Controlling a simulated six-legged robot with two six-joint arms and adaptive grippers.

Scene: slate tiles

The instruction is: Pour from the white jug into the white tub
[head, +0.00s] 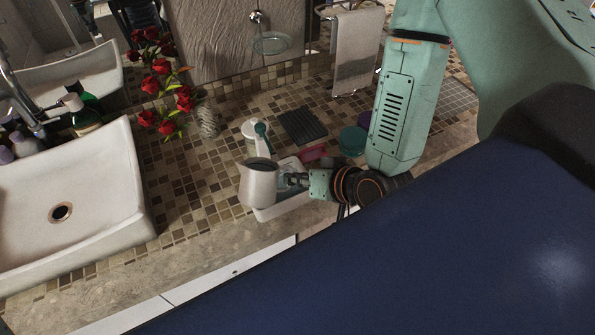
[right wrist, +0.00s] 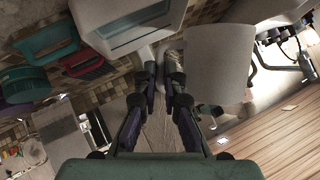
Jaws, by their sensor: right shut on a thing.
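The white jug (head: 258,184) is upright in the head view, its spout toward the left and its handle side toward my right gripper (head: 291,181). My right gripper is shut on the jug. The white tub (head: 283,207) is a rectangular open container on the tiled counter, partly hidden behind the jug and the gripper. The jug appears above the tub's left part. In the right wrist view the fingertips (right wrist: 161,84) are close together, the jug (right wrist: 218,62) is at upper right and the tub (right wrist: 125,40) at upper left. The jug's contents are not visible. My left gripper is not in view.
A vase of red roses (head: 208,120) and a white sink (head: 95,215) are at left. The counter's front edge is close.

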